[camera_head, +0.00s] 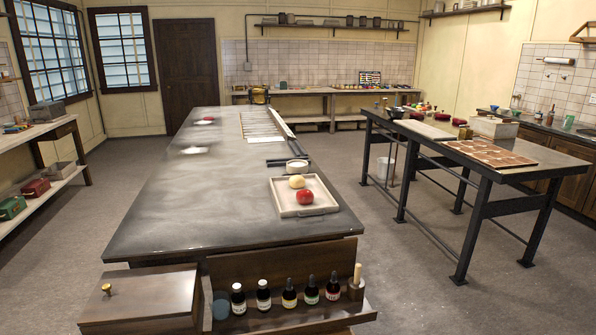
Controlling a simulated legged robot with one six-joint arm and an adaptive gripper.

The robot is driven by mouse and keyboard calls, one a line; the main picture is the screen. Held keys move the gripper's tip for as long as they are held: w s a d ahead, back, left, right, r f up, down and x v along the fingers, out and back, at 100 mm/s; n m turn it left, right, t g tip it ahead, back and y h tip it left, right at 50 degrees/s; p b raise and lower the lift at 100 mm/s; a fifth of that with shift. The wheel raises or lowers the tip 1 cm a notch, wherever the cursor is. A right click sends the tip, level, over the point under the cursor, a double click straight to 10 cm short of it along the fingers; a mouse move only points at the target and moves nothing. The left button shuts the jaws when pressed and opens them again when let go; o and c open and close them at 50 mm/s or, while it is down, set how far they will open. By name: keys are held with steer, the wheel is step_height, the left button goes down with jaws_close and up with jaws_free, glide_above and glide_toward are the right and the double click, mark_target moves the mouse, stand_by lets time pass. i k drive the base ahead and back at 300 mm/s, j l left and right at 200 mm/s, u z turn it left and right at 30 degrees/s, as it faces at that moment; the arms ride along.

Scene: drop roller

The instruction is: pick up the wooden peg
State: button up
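A light wooden peg (357,273) stands upright at the right end of a low wooden shelf. Its lower end meets a small brown block (356,290); whether it sits inside the block or on it I cannot tell. My gripper is not in view.
The shelf (290,318) is fixed at the near end of a long dark table (190,225). A wooden box (140,298) with a brass knob is at left. A tray (318,205) with a red and a yellow ball lies above. Floor is clear right of the shelf.

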mark_target(356, 276)
steer(key=l+u, duration=0.2)
steer(key=l, duration=0.3)
steer(key=l+u, duration=0.45)
steer(key=l, duration=0.55)
steer(key=k+l+u, duration=0.1)
steer(key=l+u, duration=0.3)
steer(key=l, duration=0.6)
steer(key=i+l+u, duration=0.2)
steer(key=l, duration=0.15)
steer(key=i+l+u, duration=0.2)
steer(key=l, duration=0.15)
steer(key=l+u, duration=0.15)
steer(key=l, duration=0.2)
steer(key=i+l+u, duration=0.2)
steer(key=l, duration=0.2)
steer(key=l+u, duration=0.2)
steer(key=l, duration=0.2)
steer(key=i+l+u, duration=0.7)
steer(key=l, duration=0.35)
steer(key=i+l+u, duration=0.25)
steer(key=l, duration=0.2)
steer(key=i, duration=0.05)
